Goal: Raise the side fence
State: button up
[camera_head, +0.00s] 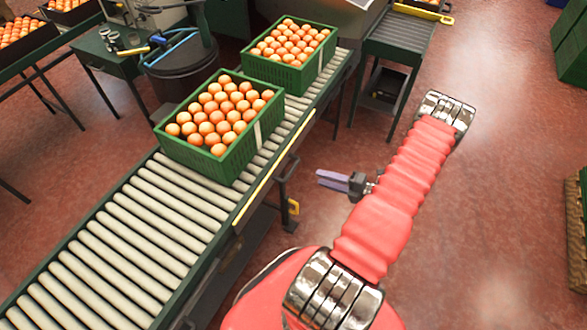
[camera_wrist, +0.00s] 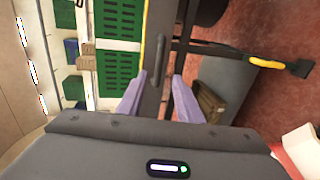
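The side fence (camera_head: 262,187) is a dark panel with a yellow top edge along the near side of the roller conveyor. Its yellow edge sits about level with the rollers. A dark bar handle (camera_head: 289,167) stands out from its side. In the wrist view the fence panel (camera_wrist: 150,88) runs up the middle, with the handle (camera_wrist: 158,62) ahead of the gap between my fingertips. My gripper (camera_head: 319,178) has purple fingers, is to the right of the handle and apart from it. In the wrist view my gripper (camera_wrist: 156,90) is open and empty.
Two green crates of oranges (camera_head: 222,162) (camera_head: 277,84) stand on the conveyor rollers (camera_head: 125,240). A yellow-and-black fitting (camera_head: 293,207) sticks out below the fence; a yellow bar with a black end (camera_wrist: 268,58) shows right in the wrist view.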

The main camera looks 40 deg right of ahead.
aim_at(293, 170)
jog(key=shift+w, duration=0.1)
jog(key=x, duration=1.3)
jog(key=shift+w, duration=0.35)
grip_shut()
jog(key=shift+f, duration=0.1)
